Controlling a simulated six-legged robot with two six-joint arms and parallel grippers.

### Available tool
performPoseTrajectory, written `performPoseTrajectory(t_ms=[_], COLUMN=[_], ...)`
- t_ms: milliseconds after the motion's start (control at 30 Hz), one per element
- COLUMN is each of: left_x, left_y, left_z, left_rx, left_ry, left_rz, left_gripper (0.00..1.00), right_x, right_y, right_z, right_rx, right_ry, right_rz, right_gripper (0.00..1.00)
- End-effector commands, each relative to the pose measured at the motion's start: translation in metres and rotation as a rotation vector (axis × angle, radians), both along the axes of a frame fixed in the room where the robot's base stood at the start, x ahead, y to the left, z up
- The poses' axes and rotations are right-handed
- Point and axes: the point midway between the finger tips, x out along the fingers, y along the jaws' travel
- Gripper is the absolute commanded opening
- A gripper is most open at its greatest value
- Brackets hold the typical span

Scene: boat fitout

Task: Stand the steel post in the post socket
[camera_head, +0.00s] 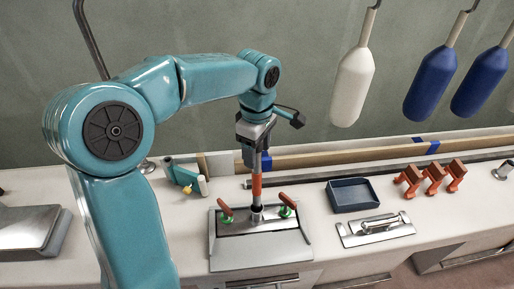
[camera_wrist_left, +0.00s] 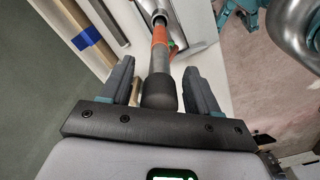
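The steel post (camera_head: 257,187), grey with an orange band, stands upright at the post socket (camera_head: 257,213) on a metal base plate (camera_head: 262,252). Its lower end looks to be inside the socket collar. My left gripper (camera_head: 254,157) is over the post's top from above. In the left wrist view the post (camera_wrist_left: 160,62) and its dark end cap run between the two fingers, with a visible gap on each side, so the left gripper (camera_wrist_left: 159,72) is open around it.
Two red-handled clamps with green parts (camera_head: 287,207) flank the socket. A blue tray (camera_head: 351,208), a metal cleat plate (camera_head: 376,230) and orange brackets (camera_head: 432,179) lie to the right. A teal tool (camera_head: 186,178) lies left. A wooden rail (camera_head: 340,157) runs behind; fenders (camera_head: 353,85) hang above.

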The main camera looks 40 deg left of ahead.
Motion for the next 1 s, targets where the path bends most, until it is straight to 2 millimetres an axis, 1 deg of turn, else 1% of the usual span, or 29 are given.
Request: performPoseTrajectory(t_ms=[133, 233, 367, 600, 700, 833, 1000], left_x=[0.000, 0.001, 0.001, 0.001, 0.001, 0.000, 0.000], left_y=[0.000, 0.000, 0.000, 0.000, 0.000, 0.000, 0.000], left_z=[0.003, 0.016, 0.046, 0.111, 0.133, 0.153, 0.163], left_rx=[0.000, 0.001, 0.000, 0.000, 0.000, 0.000, -0.001], left_ry=[-0.001, -0.003, -0.006, -0.005, -0.004, -0.002, 0.000], left_rz=[0.000, 0.000, -0.001, -0.001, 0.000, -0.001, -0.001], left_gripper=[0.61, 0.61, 0.61, 0.61, 0.61, 0.61, 0.61], right_x=[0.000, 0.000, 0.000, 0.000, 0.000, 0.000, 0.000], right_y=[0.000, 0.000, 0.000, 0.000, 0.000, 0.000, 0.000], right_z=[0.000, 0.001, 0.002, 0.010, 0.014, 0.018, 0.019], right_rx=[0.000, 0.000, 0.000, 0.000, 0.000, 0.000, 0.000], right_ry=[0.000, 0.000, 0.000, 0.000, 0.000, 0.000, 0.000], right_rz=[0.000, 0.000, 0.000, 0.000, 0.000, 0.000, 0.000], right_gripper=[0.38, 0.38, 0.38, 0.38, 0.38, 0.38, 0.38])
